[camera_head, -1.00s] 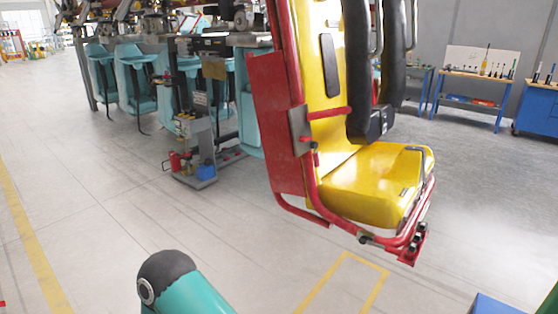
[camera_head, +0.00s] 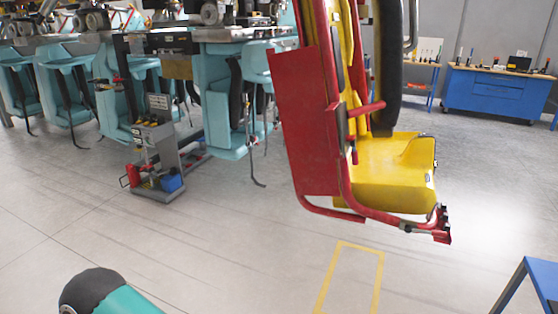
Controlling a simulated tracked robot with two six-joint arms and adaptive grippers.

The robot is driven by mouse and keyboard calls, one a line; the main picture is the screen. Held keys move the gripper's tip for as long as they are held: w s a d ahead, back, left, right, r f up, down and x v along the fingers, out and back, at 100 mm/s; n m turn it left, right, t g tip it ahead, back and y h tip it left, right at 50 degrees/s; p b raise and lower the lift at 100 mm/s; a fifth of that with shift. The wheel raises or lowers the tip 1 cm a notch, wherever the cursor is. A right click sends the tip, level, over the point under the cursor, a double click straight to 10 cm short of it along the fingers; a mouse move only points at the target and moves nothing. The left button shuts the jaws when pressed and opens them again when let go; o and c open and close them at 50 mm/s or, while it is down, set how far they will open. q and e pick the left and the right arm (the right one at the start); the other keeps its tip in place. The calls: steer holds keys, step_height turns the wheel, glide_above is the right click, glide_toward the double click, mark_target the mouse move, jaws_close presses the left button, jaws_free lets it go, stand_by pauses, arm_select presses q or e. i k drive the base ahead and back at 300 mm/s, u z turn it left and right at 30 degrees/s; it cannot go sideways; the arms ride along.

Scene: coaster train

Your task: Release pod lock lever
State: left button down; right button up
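A pod with a yellow seat (camera_head: 390,172) and a red frame (camera_head: 305,120) hangs at centre right, clear of the floor. Its black padded restraint (camera_head: 388,70) runs down in front of the backrest. A red bar (camera_head: 367,108) sticks out from the frame's side; I cannot tell whether it is the lock lever. A row of teal pods (camera_head: 225,100) hangs at the back left. Part of one of my arms shows at the lower left, apart from the pods. Neither of my grippers is in view.
A grey tool cart (camera_head: 157,160) with red and blue items stands at centre left. A blue workbench (camera_head: 490,92) with tools is at the back right. A blue stand (camera_head: 530,278) is at the lower right. Open floor with a yellow outline (camera_head: 345,245) lies in front.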

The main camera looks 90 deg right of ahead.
mark_target(353, 144)
steer(key=u, duration=0.25)
steer(key=i, duration=0.35)
steer(key=z, duration=2.65)
steer(key=i, duration=0.2)
steer(key=z, duration=1.7)
steer(key=k, duration=0.65)
steer(key=z, duration=0.4)
steer(key=i, duration=1.5)
steer(key=u, duration=0.25)
